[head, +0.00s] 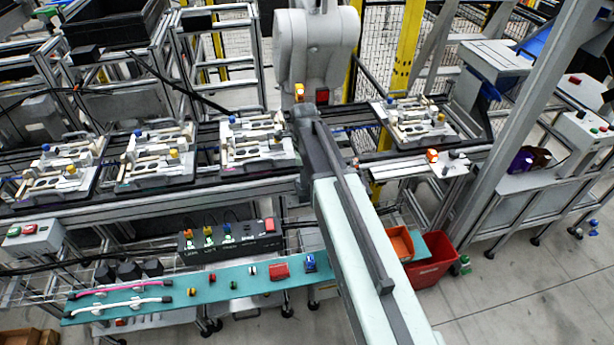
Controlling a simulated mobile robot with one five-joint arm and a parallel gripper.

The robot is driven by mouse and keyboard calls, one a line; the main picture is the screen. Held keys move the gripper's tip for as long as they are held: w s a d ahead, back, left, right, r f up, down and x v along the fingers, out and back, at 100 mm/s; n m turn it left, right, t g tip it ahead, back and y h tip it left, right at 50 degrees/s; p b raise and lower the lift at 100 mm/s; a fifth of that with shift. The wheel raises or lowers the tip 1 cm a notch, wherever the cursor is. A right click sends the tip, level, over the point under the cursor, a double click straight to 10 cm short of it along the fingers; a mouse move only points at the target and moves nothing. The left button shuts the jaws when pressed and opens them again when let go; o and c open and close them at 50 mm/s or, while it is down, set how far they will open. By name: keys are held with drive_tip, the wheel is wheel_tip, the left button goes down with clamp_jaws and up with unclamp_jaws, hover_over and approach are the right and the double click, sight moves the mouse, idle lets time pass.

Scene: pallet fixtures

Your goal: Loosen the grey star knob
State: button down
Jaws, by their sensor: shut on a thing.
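My arm reaches up from the bottom right, and its dark front end covers the conveyor to the right of the middle pallet fixture (258,150). I cannot make out my gripper's fingers; the arm hides whatever lies beneath it. The middle fixture carries pale clamp bars, a small blue knob and a small yellow knob. Similar fixtures stand to its left (155,165) and at far left (62,178). Another fixture (418,122) stands to the right of the arm. I cannot pick out a grey star knob at this size.
A teal shelf (215,284) with small parts runs in front of the conveyor, below a black control box (228,241). A red bin (432,262) stands right of my arm. A large white machine (316,48) stands behind the conveyor. A slanted metal post (525,130) rises at right.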

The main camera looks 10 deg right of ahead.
drive_tip(key=n, duration=0.4)
drive_tip(key=shift+w+a+n, duration=0.1)
drive_tip(key=shift+a+n, duration=0.2)
drive_tip(key=shift+a, duration=0.05)
drive_tip(key=n, duration=0.5)
drive_tip(key=shift+n, duration=0.3)
drive_tip(key=n, duration=0.5)
drive_tip(key=shift+n, duration=2.4)
drive_tip(key=c, duration=0.9)
unclamp_jaws()
